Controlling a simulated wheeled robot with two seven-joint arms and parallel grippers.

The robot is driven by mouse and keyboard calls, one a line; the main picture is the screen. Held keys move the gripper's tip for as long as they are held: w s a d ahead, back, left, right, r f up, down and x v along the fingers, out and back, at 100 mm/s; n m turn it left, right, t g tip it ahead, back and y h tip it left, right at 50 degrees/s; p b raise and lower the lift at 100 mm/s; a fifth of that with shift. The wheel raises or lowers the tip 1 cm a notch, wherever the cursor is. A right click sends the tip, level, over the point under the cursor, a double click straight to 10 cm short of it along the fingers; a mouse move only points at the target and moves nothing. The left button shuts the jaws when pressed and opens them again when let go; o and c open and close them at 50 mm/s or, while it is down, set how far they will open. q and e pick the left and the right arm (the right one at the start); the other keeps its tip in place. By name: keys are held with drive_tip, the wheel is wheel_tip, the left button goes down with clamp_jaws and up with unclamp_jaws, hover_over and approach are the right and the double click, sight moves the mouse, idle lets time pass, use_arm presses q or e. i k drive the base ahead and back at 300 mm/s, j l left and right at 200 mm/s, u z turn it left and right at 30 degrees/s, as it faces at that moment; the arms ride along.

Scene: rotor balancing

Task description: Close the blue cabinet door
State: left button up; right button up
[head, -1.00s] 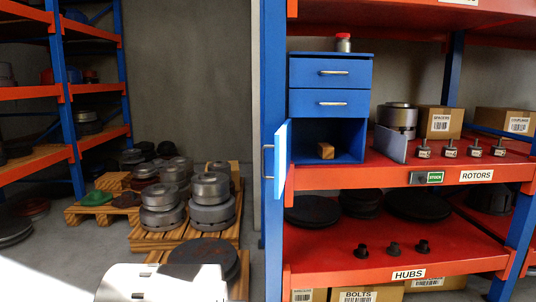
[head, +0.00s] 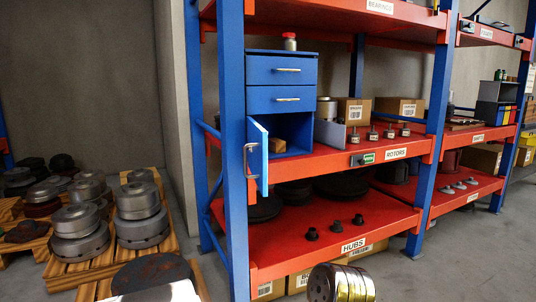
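The blue cabinet (head: 281,72) stands on the red shelf marked ROTORS, at its left end. It has two closed drawers with metal handles above an open lower compartment. Its blue door (head: 257,152) is hinged at the left and stands swung open toward me, with a metal handle (head: 251,161) on it. A small wooden block (head: 277,146) sits inside the compartment. A small jar with a red lid (head: 290,41) stands on top of the cabinet. Neither of my grippers can be made out in the head view.
A blue rack post (head: 233,150) stands just left of the door. Several small rotors (head: 372,134) and cardboard boxes (head: 354,110) share the shelf. Pallets with stacked metal parts (head: 139,210) lie at left. Grey floor (head: 420,270) is free in front right.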

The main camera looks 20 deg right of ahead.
sight(257, 136)
drive_tip(key=i+j+z, duration=0.15)
drive_tip(key=z, duration=0.3)
drive_tip(key=i+j+z, duration=0.2)
drive_tip(key=z, duration=0.25)
drive_tip(key=i+l+z, duration=0.1)
drive_tip(key=z, duration=0.25)
drive_tip(key=i+l+z, duration=0.1)
drive_tip(key=z, duration=0.25)
drive_tip(key=i+l+z, duration=0.1)
drive_tip(key=z, duration=0.3)
